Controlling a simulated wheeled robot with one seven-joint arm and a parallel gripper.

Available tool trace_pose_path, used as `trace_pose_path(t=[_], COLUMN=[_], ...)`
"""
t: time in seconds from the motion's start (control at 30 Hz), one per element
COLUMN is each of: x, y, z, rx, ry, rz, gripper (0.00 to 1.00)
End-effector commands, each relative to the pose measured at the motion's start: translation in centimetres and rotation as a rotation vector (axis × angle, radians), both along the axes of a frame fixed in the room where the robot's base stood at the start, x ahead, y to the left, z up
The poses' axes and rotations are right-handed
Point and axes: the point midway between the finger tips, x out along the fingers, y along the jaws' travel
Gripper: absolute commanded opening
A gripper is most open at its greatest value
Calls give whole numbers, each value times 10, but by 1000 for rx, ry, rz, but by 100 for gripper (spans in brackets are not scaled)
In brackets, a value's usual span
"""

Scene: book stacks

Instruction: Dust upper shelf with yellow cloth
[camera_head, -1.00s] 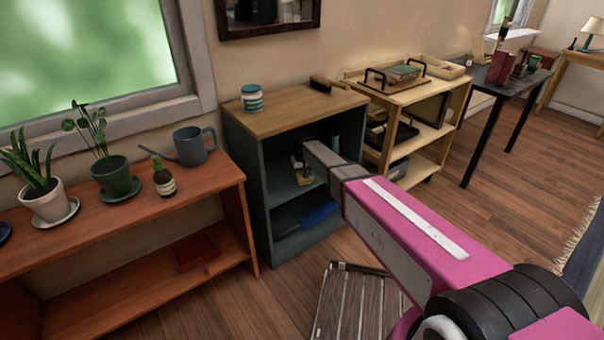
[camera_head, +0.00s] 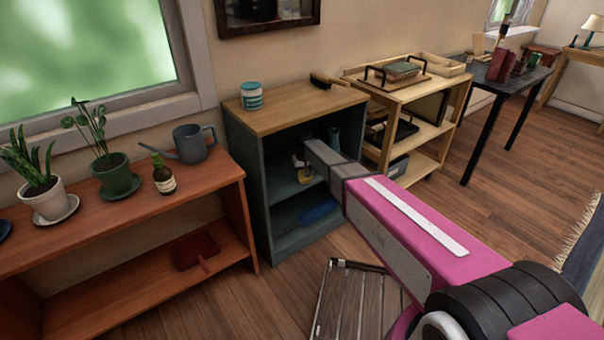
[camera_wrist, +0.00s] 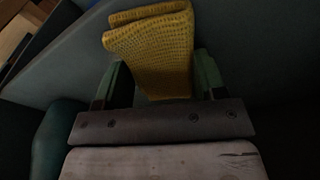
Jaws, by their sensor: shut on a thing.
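The yellow cloth (camera_wrist: 152,50) is folded and textured, and my gripper (camera_wrist: 152,85) is shut on it in the wrist view. The green fingers stand on either side of the cloth. In the head view my arm reaches into the upper compartment of the blue-grey shelf unit (camera_head: 258,170), which has a wooden top. The upper shelf (camera_head: 285,190) shows to the left of my arm. The gripper (camera_head: 300,165) is small there and partly hidden by the arm. I cannot tell whether the cloth touches the shelf surface.
A dark teal bottle-like thing (camera_head: 333,140) stands inside the compartment, right of my gripper. A blue item (camera_head: 318,210) lies on the lower shelf. A striped jar (camera_head: 252,96) and a brush (camera_head: 328,81) are on top. A slatted wooden thing (camera_head: 345,305) is on the floor.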

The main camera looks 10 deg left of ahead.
Motion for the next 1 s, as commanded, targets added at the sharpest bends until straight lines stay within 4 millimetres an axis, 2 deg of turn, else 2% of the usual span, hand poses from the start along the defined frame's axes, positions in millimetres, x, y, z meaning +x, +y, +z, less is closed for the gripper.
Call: trace_pose_path(t=[0.3, 0.57, 1.0], x=[19, 25, 50], y=[-16, -21, -42], z=[0, 0, -3], rx=[0, 0, -2], ry=[0, 0, -1], rz=[0, -1, 0], gripper=[39, 39, 39])
